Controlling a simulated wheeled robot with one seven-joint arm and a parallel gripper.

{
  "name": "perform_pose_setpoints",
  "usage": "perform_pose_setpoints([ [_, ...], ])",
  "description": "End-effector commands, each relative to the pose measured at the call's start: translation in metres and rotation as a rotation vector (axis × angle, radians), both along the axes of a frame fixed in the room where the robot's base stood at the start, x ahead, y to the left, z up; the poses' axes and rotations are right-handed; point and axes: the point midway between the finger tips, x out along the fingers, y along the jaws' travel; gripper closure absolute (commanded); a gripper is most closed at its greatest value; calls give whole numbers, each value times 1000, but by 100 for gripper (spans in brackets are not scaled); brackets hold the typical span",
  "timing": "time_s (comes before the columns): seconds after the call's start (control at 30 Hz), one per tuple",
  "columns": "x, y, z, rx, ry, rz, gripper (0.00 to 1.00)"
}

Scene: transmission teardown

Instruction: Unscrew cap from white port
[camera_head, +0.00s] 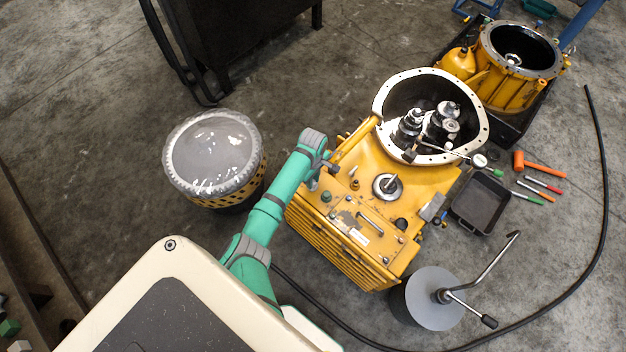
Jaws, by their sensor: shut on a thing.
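The yellow transmission housing (375,165) stands on the floor in the middle of the head view, with bolts, small plugs and fittings on its top. My green arm reaches up to its upper left edge. My gripper (318,178) is small and dark there, beneath the wrist, shut on what appears to be the cap. The cap is mostly hidden by the gripper and wrist, and I cannot tell whether it still touches the port. The white port cannot be made out clearly beside them.
The open bell end (480,135) with metal shafts is at the housing's upper right. A black tray (489,207) and hand tools lie to the right. A grey drum (428,300) with a crank stands below. A plastic-covered barrel (213,155) stands left of my arm.

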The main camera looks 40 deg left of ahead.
Motion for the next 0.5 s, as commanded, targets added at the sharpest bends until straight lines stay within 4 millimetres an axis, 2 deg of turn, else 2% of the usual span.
perform_pose_setpoints([
  [0.3,0,-2,0,-3,0,336,100],
  [0.5,-1,0,0,0,1,420,100],
])
